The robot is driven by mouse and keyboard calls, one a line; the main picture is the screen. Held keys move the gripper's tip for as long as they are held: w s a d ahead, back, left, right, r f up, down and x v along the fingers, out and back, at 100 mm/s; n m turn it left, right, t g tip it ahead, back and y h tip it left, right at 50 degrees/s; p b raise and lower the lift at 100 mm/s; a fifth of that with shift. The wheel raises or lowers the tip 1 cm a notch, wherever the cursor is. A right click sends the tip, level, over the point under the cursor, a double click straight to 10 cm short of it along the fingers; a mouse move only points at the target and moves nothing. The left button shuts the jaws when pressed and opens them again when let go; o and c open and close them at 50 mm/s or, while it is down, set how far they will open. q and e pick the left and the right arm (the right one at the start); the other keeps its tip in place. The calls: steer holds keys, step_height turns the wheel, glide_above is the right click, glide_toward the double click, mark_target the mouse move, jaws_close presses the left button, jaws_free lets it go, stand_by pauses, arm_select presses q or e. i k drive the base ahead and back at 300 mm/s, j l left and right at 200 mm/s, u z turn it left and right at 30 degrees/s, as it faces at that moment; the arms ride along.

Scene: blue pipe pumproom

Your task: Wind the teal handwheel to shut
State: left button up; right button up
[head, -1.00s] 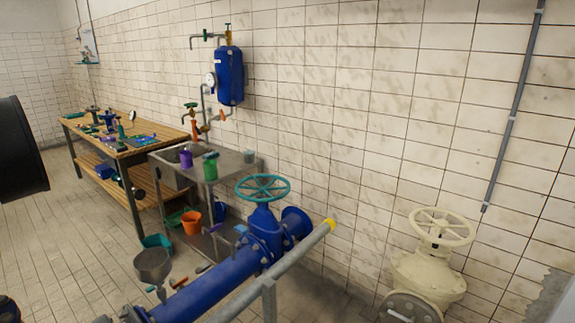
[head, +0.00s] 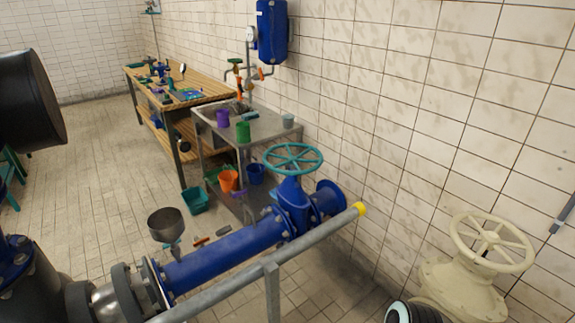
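The teal handwheel (head: 292,160) is a spoked ring lying roughly level on top of a blue gate valve (head: 293,203). The valve sits in a blue pipe (head: 222,255) that runs from the lower left to the wall side. Nothing touches the wheel, and its full rim shows. Whether the valve is open or shut cannot be told from the wheel. Neither gripper's fingers are in view.
A grey rail (head: 315,238) with a yellow end cap runs in front of the pipe. A cream valve with a cream handwheel (head: 492,243) stands at right. Behind are a steel sink table (head: 262,128), a wooden bench (head: 207,88) and buckets.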

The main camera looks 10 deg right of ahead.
mark_target(292, 160)
steer(key=i+l+u, duration=0.15)
steer(key=l+u, duration=0.2)
steer(key=l, duration=0.15)
steer(key=l+u, duration=0.4)
steer(key=i+l, duration=0.05)
steer(key=l, duration=0.05)
